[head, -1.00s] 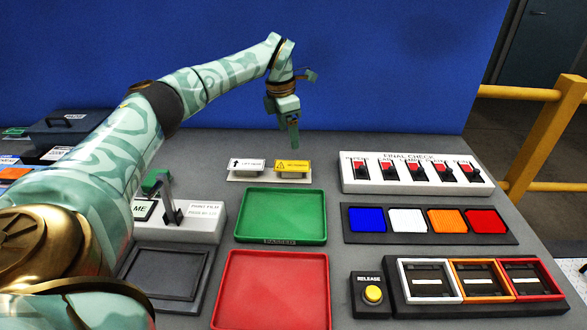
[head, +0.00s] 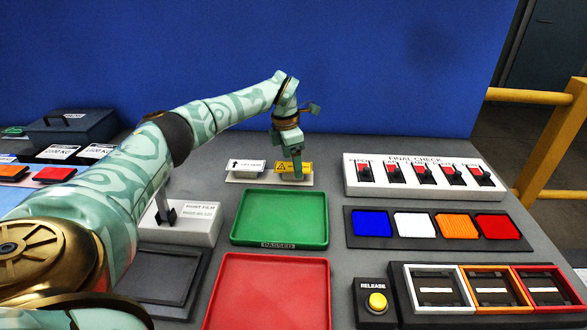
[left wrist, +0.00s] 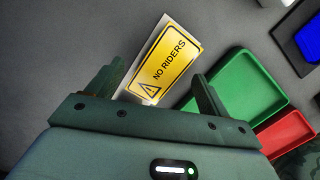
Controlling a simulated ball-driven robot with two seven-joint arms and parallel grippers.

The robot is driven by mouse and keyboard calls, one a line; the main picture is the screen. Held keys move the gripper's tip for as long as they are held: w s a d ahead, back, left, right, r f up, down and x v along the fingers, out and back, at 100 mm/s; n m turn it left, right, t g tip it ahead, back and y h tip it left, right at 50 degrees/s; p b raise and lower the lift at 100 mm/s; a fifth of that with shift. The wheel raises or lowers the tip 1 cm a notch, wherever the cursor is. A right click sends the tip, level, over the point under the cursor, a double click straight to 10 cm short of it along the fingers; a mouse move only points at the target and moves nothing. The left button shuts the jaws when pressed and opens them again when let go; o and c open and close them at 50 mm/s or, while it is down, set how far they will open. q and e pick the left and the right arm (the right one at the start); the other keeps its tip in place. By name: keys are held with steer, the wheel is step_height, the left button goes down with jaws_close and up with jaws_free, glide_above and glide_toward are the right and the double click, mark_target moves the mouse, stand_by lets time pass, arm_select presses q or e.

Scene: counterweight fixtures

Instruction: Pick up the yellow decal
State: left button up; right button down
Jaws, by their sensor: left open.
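The yellow decal (head: 283,167) stands at the right of a small pale holder (head: 240,178) at the back of the table. In the left wrist view the decal (left wrist: 167,64) reads "NO RIDERS" beside a warning triangle. My left gripper (head: 297,175) is at the decal in the head view, its finger covering part of the right side. In the left wrist view the open fingers (left wrist: 157,82) stand either side of the decal's lower end, with gaps between. Contact cannot be told. A white decal (head: 246,166) with an arrow is just left. My right gripper is not in view.
A green tray (head: 237,235) and a red tray (head: 217,290) lie in front of the holder. The final check switch panel (head: 410,187) is to the right, above a row of coloured pads (head: 440,243). A blue wall closes the back.

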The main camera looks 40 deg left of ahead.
arm_select(q)
steer(key=shift+f, duration=0.3)
stand_by(0.4)
steer(key=c, duration=1.2)
